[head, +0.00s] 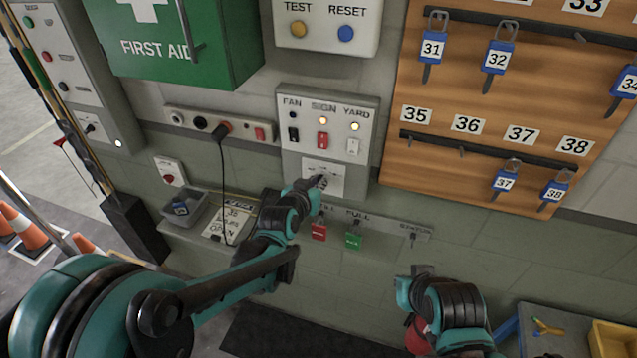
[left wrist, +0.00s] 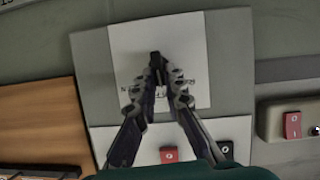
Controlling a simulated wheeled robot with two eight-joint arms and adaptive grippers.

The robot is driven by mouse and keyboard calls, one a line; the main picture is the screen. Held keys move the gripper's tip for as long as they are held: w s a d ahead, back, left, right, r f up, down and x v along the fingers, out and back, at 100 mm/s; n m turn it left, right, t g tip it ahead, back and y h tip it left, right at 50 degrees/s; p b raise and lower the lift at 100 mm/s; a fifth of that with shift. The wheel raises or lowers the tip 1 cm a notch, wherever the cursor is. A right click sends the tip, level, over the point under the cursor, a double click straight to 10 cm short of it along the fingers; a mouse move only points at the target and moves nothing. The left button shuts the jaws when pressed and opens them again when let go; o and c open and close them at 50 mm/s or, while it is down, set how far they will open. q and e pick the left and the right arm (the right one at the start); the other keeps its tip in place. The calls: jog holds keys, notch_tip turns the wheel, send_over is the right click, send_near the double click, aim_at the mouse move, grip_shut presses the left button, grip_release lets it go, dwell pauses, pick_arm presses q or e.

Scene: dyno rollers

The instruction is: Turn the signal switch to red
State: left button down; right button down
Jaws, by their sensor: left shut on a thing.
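A grey wall panel (head: 328,130) carries small switches under the words FAN, SIGN and YARD, and a white plate (head: 322,172) below them. My left gripper (head: 317,184) is at this plate. In the left wrist view the plate (left wrist: 190,50) appears upside down, and my left gripper (left wrist: 158,78) is shut on a small black knob (left wrist: 155,57) in its middle, which I take as the signal switch. The fingers cover much of the knob and its printed marks, so its setting cannot be read. My right gripper (head: 414,280) is low at centre right; its fingers are unclear.
A wooden key board (head: 480,110) with blue padlocks is to the right. A green first aid box (head: 180,50) and a socket strip (head: 220,127) with a hanging cable (head: 222,185) are to the left. Red (head: 319,232) and green (head: 353,240) tags hang below the panel.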

pick_arm(q)
jog(key=shift+w+a+f+n+g+h+b, duration=0.1)
jog(key=shift+a+n+h+b, duration=0.1)
jog(key=shift+n+h+b, duration=0.7)
jog(key=shift+w+a+f+n+g+h+b, duration=0.1)
jog(key=shift+a+f+n+h+b, duration=0.1)
jog(key=shift+n+h+b, duration=0.6)
jog(key=shift+a+f+n+g+h+b, duration=0.15)
jog(key=shift+n+h+b, duration=0.35)
jog(key=shift+n+b, duration=0.7)
jog(key=shift+r+n, duration=0.1)
jog(key=shift+n, duration=0.2)
jog(key=c, duration=1.6)
grip_release()
jog(key=shift+c, duration=0.2)
jog(key=shift+o, duration=0.2)
jog(key=shift+w, duration=0.15)
jog(key=v, duration=1.2)
jog(key=shift+d, duration=0.1)
